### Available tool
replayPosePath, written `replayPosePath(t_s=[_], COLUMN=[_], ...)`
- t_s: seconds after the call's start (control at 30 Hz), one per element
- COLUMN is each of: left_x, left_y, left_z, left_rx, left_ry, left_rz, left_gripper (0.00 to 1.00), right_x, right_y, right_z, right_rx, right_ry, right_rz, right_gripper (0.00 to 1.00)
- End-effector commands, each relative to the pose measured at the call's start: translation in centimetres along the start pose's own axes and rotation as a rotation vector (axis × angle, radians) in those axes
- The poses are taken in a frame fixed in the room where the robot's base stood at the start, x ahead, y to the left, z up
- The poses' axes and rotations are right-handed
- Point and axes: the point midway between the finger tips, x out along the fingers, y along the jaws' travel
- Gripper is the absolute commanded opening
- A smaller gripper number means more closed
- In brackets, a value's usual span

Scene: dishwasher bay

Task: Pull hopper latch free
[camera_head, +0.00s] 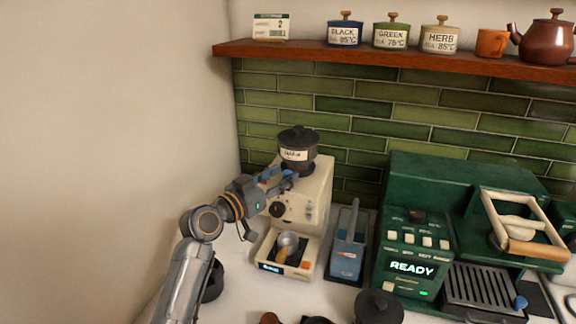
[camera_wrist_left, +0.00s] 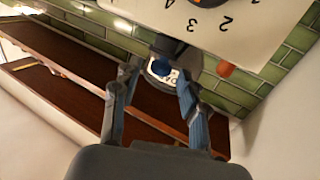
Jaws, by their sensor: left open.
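The hopper (camera_head: 298,146) is a black lidded vessel with a white label, on top of a cream grinder (camera_head: 313,196). My left gripper (camera_head: 286,178) is at the hopper's base, at the grinder's upper left edge. In the left wrist view the left gripper (camera_wrist_left: 155,80) is open, with a finger on each side of a dark part and a white label. The same view shows the grinder's numbered face (camera_wrist_left: 215,25) upside down and a small orange piece (camera_wrist_left: 226,69) at its edge. I cannot tell which part is the latch, or whether the fingers touch anything.
A blue-grey container (camera_head: 348,250) stands right of the grinder, then a green espresso machine (camera_head: 412,265) reading READY. A wooden shelf (camera_head: 400,57) with canisters and a teapot (camera_head: 546,38) runs above. A plain wall is at the left.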

Motion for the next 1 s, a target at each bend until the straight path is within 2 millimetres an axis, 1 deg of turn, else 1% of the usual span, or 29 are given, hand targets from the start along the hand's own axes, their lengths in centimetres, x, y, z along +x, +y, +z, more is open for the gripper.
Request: replayPosePath(t_s=[0.03,0.2,0.33,0.57,0.6,0.67,0.7,0.77,0.8,1.0], left_x=[0.8,2.5,3.0,3.0,3.0,3.0,3.0,3.0,3.0,3.0], left_y=[0.1,0.0,0.0,0.0,0.0,0.0,0.0,0.0,0.0,0.0], left_z=[-0.3,-0.1,0.0,0.1,0.1,0.1,0.1,0.1,0.1,0.1], left_rx=[-0.003,-0.001,0.000,0.000,0.000,0.000,0.000,0.000,0.000,0.000], left_ry=[0.000,0.000,-0.001,0.000,0.000,0.000,-0.001,-0.001,-0.001,-0.001], left_rz=[0.001,0.000,0.000,0.000,0.000,0.000,0.000,0.000,0.000,0.000], left_gripper=[0.43,0.43,0.43,0.43,0.41,0.29,0.21,0.09,0.00,0.00], right_x=[-0.5,-0.8,-0.9,-0.9,-0.9,-0.9,-0.9,-0.9,-0.9,-0.9], right_y=[0.2,0.7,0.8,1.0,1.1,1.1,1.1,1.0,1.0,1.0], right_z=[-0.4,-1.1,-1.1,-0.9,-0.9,-0.8,-0.8,-0.7,-0.7,-0.6], right_rx=[-0.001,-0.002,-0.003,-0.004,-0.004,-0.004,-0.004,-0.004,-0.004,-0.004], right_ry=[0.006,0.016,0.016,0.014,0.014,0.013,0.012,0.011,0.011,0.009], right_rz=[0.003,0.008,0.010,0.012,0.012,0.012,0.012,0.012,0.012,0.012], right_gripper=[0.40,0.40,0.40,0.40,0.40,0.40,0.40,0.40,0.40,0.40])
